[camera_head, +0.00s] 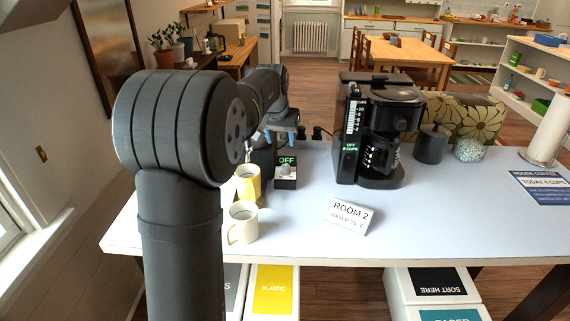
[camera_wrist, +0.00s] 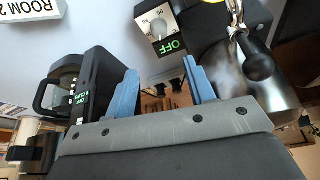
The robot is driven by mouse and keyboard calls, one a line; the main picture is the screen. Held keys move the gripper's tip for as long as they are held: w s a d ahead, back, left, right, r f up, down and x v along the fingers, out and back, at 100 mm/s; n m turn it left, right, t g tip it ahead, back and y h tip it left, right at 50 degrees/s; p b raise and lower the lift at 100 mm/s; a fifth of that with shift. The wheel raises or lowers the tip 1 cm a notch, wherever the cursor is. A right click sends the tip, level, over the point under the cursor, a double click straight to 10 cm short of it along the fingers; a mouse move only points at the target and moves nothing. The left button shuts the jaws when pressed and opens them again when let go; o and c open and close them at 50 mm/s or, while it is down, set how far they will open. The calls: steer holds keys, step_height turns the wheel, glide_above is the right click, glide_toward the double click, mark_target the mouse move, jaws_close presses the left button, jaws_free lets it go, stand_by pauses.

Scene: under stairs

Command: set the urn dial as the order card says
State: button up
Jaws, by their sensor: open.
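The order card (camera_head: 350,215) stands on the pale table and reads "ROOM 2, WATER 95 C". The urn dial (camera_head: 285,171) is a pale knob on a small dark box whose green display (camera_head: 286,160) reads OFF. In the wrist view the dial (camera_wrist: 160,23) shows at the top, with scale numbers too small to read surely. The metal urn (camera_wrist: 262,85) is beside it, and my arm mostly hides it in the head view. My gripper (camera_wrist: 160,70) is open and empty, its blue fingers apart. In the head view my gripper (camera_head: 284,124) is above the dial box, not touching the dial.
A yellow mug (camera_head: 249,184) and a cream mug (camera_head: 243,223) stand left of the dial box. A black coffee maker (camera_head: 385,125) stands to the right, with a dark canister (camera_head: 431,144) beyond it. A blue coffee sign (camera_head: 541,187) lies at right.

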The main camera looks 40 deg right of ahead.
mark_target(285, 165)
steer(key=x, duration=1.4)
steer(key=shift+s, duration=0.1)
steer(key=c, duration=1)
